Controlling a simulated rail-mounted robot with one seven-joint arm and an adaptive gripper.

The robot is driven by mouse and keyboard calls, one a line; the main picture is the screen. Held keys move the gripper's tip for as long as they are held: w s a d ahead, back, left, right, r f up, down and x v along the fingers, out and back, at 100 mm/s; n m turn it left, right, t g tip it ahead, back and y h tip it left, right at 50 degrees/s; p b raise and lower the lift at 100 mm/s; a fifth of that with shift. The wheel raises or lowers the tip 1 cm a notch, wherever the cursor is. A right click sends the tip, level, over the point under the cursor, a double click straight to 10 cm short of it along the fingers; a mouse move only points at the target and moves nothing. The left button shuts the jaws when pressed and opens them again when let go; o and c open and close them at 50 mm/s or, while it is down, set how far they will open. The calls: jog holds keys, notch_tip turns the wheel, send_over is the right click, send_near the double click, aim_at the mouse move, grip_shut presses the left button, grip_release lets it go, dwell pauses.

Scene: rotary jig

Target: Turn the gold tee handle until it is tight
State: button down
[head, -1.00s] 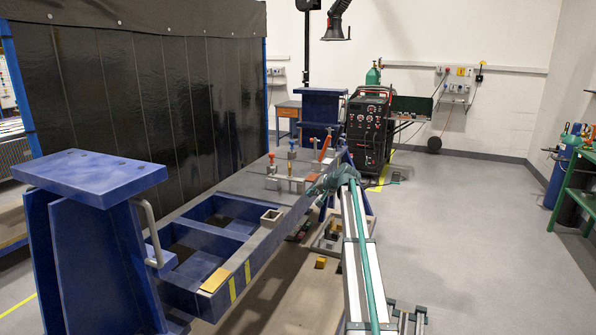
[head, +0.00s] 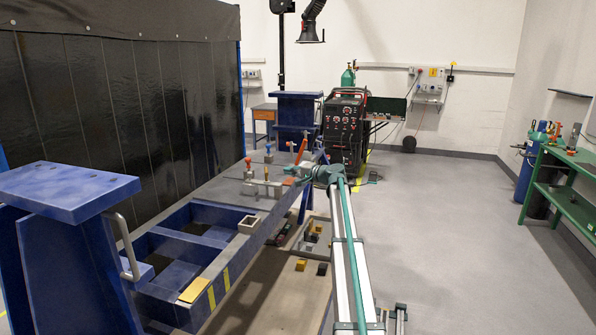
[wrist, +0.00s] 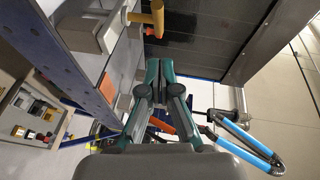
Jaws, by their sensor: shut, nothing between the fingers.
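Several small coloured handles stand on the jig plate (head: 225,185) there.
A red-orange lever (head: 301,151) stands beside the small clamps. A blue pedestal (head: 70,190) with a flat top is at the left. A dark welding machine (head: 344,130) stands behind the bench. The floor to the right is clear up to a green shelf (head: 560,190).

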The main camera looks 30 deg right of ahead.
jog(key=w+a+p, duration=0.1)
jog(key=w+a, duration=0.2)
jog(key=shift+w+a+f+p, duration=0.3)
jog(key=shift+f+p, duration=0.05)
jog(key=shift+w+a+f, duration=0.25)
jog(key=shift+a, duration=0.3)
jog(key=shift+s+d, duration=0.1)
jog(key=shift+h, duration=0.3)
